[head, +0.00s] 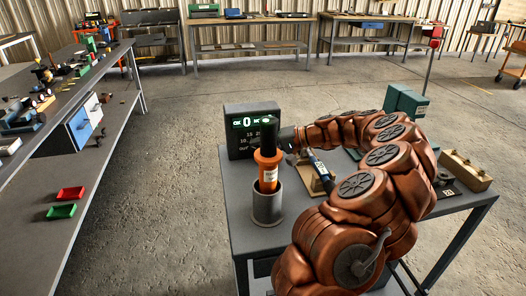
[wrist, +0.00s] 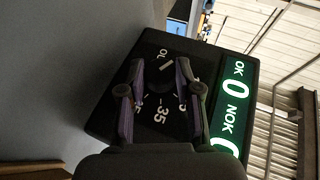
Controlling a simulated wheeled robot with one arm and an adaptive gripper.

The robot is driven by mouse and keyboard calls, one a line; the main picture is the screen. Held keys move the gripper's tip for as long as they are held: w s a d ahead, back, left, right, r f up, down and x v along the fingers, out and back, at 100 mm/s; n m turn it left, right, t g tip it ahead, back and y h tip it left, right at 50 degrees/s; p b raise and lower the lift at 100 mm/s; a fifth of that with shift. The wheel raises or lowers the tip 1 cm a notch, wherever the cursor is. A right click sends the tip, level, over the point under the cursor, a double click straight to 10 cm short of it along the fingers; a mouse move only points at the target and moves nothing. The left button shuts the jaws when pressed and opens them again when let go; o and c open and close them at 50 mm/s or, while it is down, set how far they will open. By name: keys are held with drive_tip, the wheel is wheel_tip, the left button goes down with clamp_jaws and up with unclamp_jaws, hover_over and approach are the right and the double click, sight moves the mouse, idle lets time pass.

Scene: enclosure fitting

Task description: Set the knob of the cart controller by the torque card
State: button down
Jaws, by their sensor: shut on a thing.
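The cart controller (head: 238,143) is a dark box on the cart at its left back, with a lit green display reading OK 0 NOK. The display also shows at the right in the wrist view (wrist: 234,95). My gripper (wrist: 160,80) is closed around the dark knob (wrist: 161,77) on the controller's dial face, one finger on each side. A white pointer mark and printed numbers, one reading 35, show around the knob; the fingers cover other numbers. In the head view my gripper (head: 287,138) is partly hidden behind the orange driver. I cannot pick out the torque card.
An orange and black driver (head: 267,168) stands in a grey cup (head: 268,206) before the controller. A long bench (head: 100,120) stands left, with clear floor between.

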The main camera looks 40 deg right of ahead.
drive_tip(key=shift+d+f, duration=0.15)
idle(0.4)
drive_tip(key=c, duration=1)
unclamp_jaws()
drive_tip(key=shift+o, duration=1.1)
drive_tip(key=shift+s, duration=0.1)
drive_tip(key=shift+v, duration=3.7)
